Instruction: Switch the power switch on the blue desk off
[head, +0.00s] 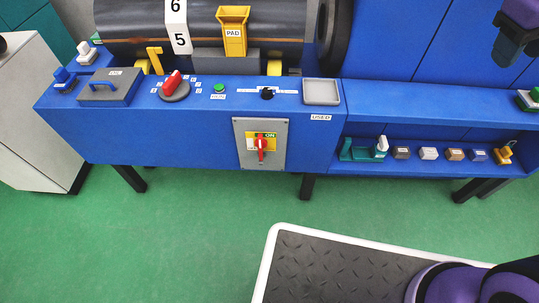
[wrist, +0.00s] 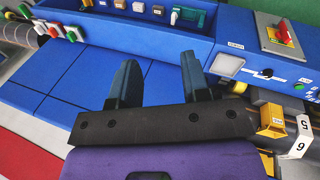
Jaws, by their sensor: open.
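The power switch (head: 262,143) is a red handle on a yellow plate, set in a grey panel (head: 244,157) on the front of the blue desk (head: 200,130). The handle stands vertical, and a green label above it reads ON. In the wrist view the switch (wrist: 276,35) shows at the top right. My gripper (wrist: 158,80) is open and empty, its two dark fingers apart over the blue panels. In the head view my gripper (head: 512,42) is partly cut off at the top right, far from the switch.
A red knob (head: 172,83), a green button (head: 219,88) and a grey tray (head: 321,92) are on the desk top. A shelf (head: 350,168) right of the switch holds several small blocks. A white-rimmed dark platform (head: 273,250) lies in front.

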